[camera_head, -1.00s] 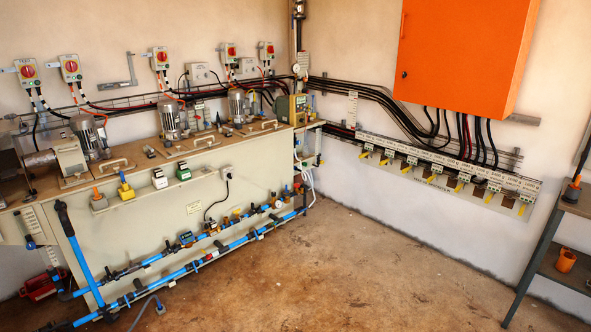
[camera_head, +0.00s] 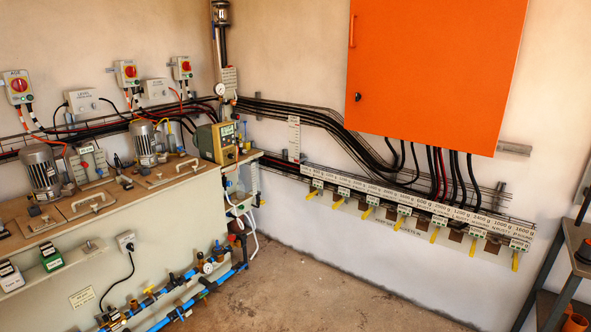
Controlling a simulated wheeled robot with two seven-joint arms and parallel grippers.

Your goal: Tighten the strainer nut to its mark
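I cannot pick out the strainer nut or its mark with certainty at this size. Blue pipes (camera_head: 196,297) with small brass, yellow and blue fittings run low along the front of the bench, at the bottom left. A small round gauge (camera_head: 208,268) sits on the upper pipe. The pipes' left part is cut off by the picture's lower edge. Neither of my grippers shows.
The beige bench (camera_head: 75,255) fills the left side, with motors (camera_head: 40,168) and a green-brown box (camera_head: 216,143) on top. An orange cabinet (camera_head: 437,75) hangs above a row of labelled yellow levers (camera_head: 403,222). A dark stand (camera_head: 553,300) is at right. Bare floor (camera_head: 325,298) lies between.

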